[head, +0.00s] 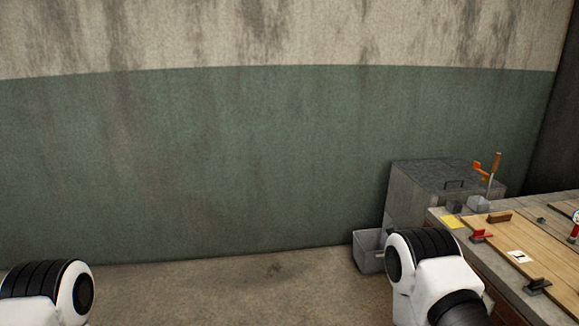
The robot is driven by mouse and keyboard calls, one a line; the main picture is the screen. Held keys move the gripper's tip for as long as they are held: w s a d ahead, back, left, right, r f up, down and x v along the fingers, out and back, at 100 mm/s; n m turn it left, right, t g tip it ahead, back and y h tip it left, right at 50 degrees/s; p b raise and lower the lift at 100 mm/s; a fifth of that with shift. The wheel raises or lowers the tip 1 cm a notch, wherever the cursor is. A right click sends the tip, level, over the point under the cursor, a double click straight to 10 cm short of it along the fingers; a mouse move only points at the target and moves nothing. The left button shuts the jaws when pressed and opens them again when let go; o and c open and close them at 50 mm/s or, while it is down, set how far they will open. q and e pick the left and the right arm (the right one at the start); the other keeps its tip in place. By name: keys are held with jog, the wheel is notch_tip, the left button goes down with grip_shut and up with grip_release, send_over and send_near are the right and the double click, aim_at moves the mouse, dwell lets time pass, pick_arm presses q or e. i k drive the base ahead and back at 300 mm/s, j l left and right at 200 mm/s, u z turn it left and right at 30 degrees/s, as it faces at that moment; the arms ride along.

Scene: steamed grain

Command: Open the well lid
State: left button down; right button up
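A grey box-like block (403,200) stands against the wall at the right. Its flat dark top (425,172) looks like a lid and carries a small dark handle (453,184). The top lies flat and looks closed. I cannot tell whether this is the well lid; no other lid shows. White and black links of my two arms show at the bottom left and bottom right. Both grippers are out of the picture, and my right arm hides part of the floor in front of the block.
A light grey bin (369,252) sits on the floor beside the block. A workbench (473,243) at the right holds wooden boards, clamps and a yellow card (452,222). An orange-handled tool (490,170) stands near its back. The floor (230,285) at the left and middle is clear.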

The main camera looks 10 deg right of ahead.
aim_at(435, 176)
jog(key=i+z, duration=0.25)
jog(key=i, duration=0.25)
jog(key=i+j+z, duration=0.1)
jog(key=i+z, duration=0.2)
jog(key=i, duration=0.15)
jog(key=i+j+z, duration=0.25)
jog(key=i, duration=0.25)
jog(key=i+j+z, duration=0.25)
jog(key=i, duration=0.2)
